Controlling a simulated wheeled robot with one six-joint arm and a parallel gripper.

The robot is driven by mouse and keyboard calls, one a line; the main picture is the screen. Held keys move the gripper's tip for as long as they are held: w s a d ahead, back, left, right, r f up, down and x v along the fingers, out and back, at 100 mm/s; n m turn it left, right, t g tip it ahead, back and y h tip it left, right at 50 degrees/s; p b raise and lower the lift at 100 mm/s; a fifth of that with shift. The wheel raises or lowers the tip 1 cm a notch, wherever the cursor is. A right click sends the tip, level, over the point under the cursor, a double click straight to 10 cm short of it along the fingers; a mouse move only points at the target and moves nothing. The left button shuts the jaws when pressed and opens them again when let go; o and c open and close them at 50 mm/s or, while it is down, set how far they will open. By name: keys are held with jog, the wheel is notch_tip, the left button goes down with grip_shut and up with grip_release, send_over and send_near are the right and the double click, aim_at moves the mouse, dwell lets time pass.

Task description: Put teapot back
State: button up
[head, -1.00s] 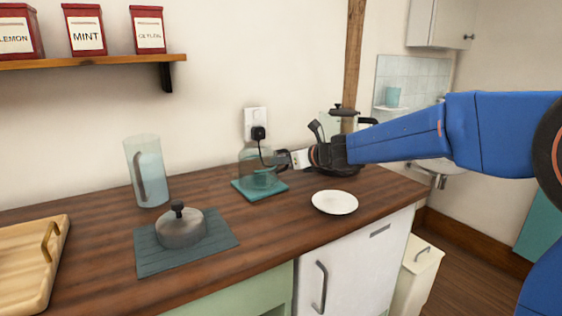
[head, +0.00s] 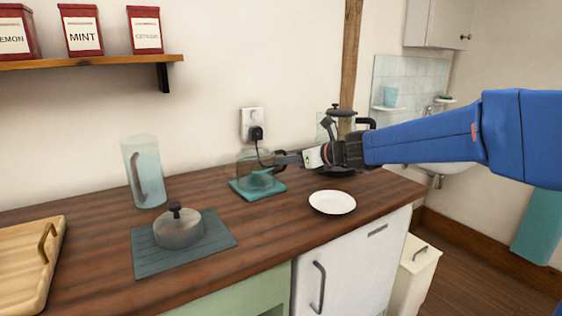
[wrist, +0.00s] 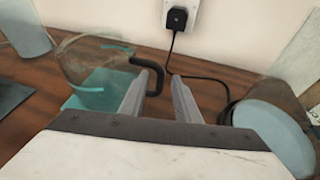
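A clear glass teapot (head: 252,172) with a dark handle stands on a teal mat (head: 240,189) at the back of the wooden counter. It also shows at the left in the wrist view (wrist: 85,62), with its black handle (wrist: 155,72) pointing toward my gripper. My gripper (head: 282,159) is just right of the teapot at handle height. In the wrist view its two fingers (wrist: 158,88) are apart, with part of the handle in or just beyond the gap between their tips. I cannot tell whether a finger touches it.
A white plate (head: 332,202) lies in front of my gripper. A black plug and cord (head: 256,134) hang behind the teapot. A grey lidded pot (head: 178,231) on a slate mat (head: 150,262), a glass jug (head: 148,175) and a wooden tray (head: 28,235) stand to the left.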

jog(key=v, duration=0.7)
